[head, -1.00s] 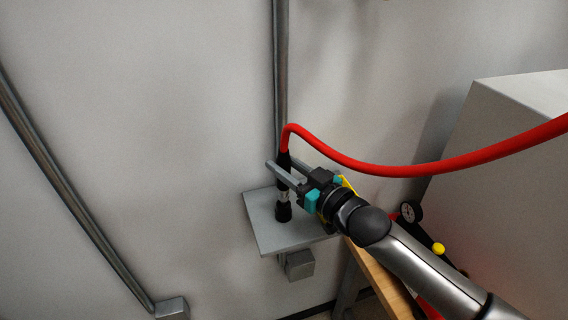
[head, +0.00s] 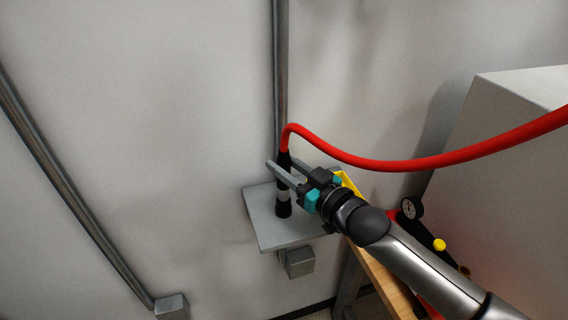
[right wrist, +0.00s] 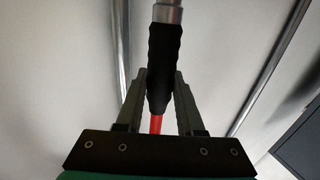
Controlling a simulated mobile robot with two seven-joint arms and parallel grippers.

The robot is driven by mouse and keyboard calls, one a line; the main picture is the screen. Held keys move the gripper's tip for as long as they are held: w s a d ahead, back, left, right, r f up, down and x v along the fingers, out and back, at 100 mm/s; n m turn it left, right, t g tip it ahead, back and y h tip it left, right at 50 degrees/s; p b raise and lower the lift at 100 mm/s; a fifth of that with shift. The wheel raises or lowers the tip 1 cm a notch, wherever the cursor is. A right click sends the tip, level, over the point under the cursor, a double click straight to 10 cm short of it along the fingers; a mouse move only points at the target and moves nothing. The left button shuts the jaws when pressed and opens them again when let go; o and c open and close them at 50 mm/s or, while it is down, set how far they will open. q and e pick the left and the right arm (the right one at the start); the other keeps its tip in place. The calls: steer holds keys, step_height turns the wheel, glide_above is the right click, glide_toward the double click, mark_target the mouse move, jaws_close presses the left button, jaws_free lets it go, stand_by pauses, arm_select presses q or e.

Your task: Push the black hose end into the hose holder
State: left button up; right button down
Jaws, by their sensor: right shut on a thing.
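The black hose end (head: 283,177) hangs upright from the red hose (head: 400,164), with a pale metal section (head: 283,196) at its lower part. My right gripper (head: 284,171) is shut on the hose end, its fingers on either side of the black sleeve. In the right wrist view the black sleeve (right wrist: 163,62) sits between the fingers, with the metal section (right wrist: 167,14) beyond it. Below, a short black piece, apparently the hose holder (head: 283,210), stands on a grey plate (head: 265,228). The metal section meets it in line; I cannot tell whether it is inside. My left gripper is not in view.
A vertical metal pipe (head: 281,70) runs on the wall behind the hose. A grey box (head: 300,262) is under the plate. At right are a large grey cabinet (head: 510,170), a gauge (head: 411,208) and a wooden bench edge (head: 385,285).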

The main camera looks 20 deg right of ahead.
steer(key=shift+r+p, duration=0.15)
steer(key=shift+p, duration=0.2)
stand_by(0.4)
jaws_free()
stand_by(0.5)
steer(key=shift+p+v, duration=0.75)
steer(key=shift+v, duration=0.55)
steer(key=p+v, duration=0.3)
steer(key=v, duration=0.5)
steer(key=shift+s+p, duration=0.15)
steer(key=shift+p, duration=0.25)
steer(key=c, duration=0.6)
